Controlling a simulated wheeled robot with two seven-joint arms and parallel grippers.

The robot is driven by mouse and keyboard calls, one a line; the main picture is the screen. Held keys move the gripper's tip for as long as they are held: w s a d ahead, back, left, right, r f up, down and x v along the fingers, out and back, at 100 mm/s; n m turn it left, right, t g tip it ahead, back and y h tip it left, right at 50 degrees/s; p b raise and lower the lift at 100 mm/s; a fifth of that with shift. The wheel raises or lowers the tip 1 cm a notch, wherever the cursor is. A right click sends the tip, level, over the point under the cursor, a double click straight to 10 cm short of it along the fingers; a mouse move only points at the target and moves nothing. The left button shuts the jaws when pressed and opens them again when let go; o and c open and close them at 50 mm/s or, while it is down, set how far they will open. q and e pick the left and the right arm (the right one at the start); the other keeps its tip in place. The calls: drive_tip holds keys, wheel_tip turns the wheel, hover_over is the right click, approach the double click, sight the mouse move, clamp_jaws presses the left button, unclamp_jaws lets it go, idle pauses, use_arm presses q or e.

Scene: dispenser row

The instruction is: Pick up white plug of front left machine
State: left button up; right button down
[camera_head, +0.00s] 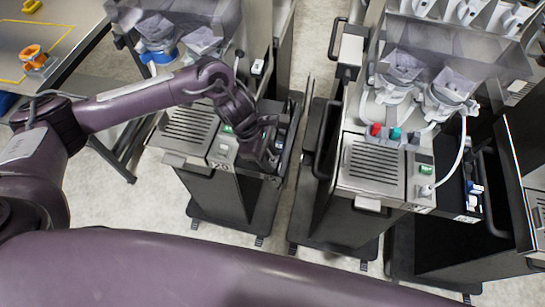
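The front left machine (188,128) is a dark cabinet with a grey top, a slotted drip grille and a green switch. My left gripper (262,158) points down over the right side of its top, beside the switch panel. The gripper's fingertips are hidden by its own body, so I cannot tell whether it is open, shut or holding anything. The white plug of this machine cannot be made out; that part of the panel is covered by the gripper. A small white and blue piece (281,137) shows just right of the gripper. My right gripper is not in view.
A similar machine (374,160) stands to the right, with a white plug (426,191) and white cord on its panel. A grey table (40,48) with an orange object (34,57) stands at the upper left.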

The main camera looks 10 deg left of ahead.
use_arm(q)
drive_tip(key=shift+d+f, duration=0.2)
drive_tip(key=shift+f, duration=0.35)
clamp_jaws()
drive_tip(key=shift+r, duration=0.15)
drive_tip(key=shift+w+r, duration=0.1)
drive_tip(key=shift+r, duration=0.4)
wheel_tip(320, 180, up, 10)
drive_tip(key=b, duration=0.4)
wheel_tip(320, 180, up, 9)
hover_over(271, 158)
drive_tip(key=shift+p, duration=0.3)
drive_tip(key=shift+r+p, duration=1)
drive_tip(key=shift+p, duration=0.05)
